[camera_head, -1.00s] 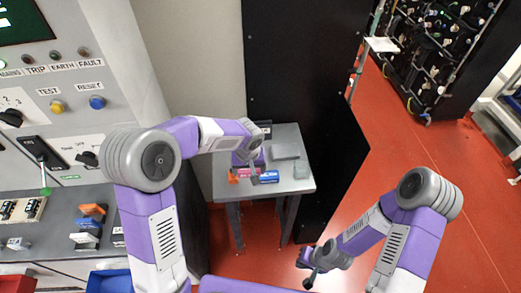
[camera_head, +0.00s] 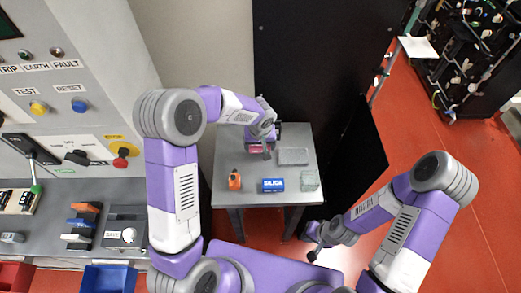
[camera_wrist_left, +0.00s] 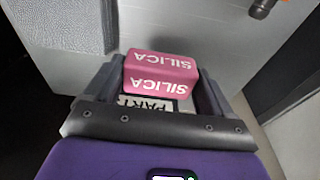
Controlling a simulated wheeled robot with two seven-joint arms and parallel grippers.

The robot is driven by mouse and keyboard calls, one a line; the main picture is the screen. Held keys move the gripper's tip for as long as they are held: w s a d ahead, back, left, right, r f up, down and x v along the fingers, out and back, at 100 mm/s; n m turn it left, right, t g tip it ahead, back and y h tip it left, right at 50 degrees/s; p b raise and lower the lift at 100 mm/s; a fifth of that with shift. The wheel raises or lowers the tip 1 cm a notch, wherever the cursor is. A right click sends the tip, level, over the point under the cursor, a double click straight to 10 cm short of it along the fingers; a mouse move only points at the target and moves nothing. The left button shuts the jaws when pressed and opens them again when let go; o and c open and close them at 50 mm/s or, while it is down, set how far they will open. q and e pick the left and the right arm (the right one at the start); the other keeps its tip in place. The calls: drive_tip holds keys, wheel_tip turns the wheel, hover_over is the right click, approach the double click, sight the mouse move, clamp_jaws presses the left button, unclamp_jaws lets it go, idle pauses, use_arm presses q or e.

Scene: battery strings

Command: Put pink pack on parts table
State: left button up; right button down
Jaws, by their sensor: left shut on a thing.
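The pink pack (camera_wrist_left: 160,75), marked SILICA, sits between the two fingers of my left gripper (camera_wrist_left: 158,85) in the left wrist view. In the head view my left gripper (camera_head: 265,149) is at the back of the grey parts table (camera_head: 226,160), with the pink pack (camera_head: 256,150) partly hidden by it. The gripper is shut on the pack. I cannot tell whether the pack touches the tabletop. A label reading PART (camera_wrist_left: 148,103) shows just below the pack. My right gripper (camera_head: 312,244) is low, in front of the table's right side, and its jaw state is unclear.
An orange item (camera_head: 235,180), a blue SILICA pack (camera_head: 271,185), a pale green block (camera_head: 309,181) and a grey flat item (camera_head: 292,156) lie on the table. A black panel (camera_head: 300,70) stands behind it. A control cabinet (camera_head: 70,130) is at the left.

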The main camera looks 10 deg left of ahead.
sight(260, 151)
use_arm(q)
drive_tip(key=shift+f, duration=1.8)
drive_tip(key=shift+f+b, duration=0.2)
drive_tip(key=shift+b, duration=0.2)
drive_tip(key=o, duration=0.9)
drive_tip(key=shift+r, duration=0.1)
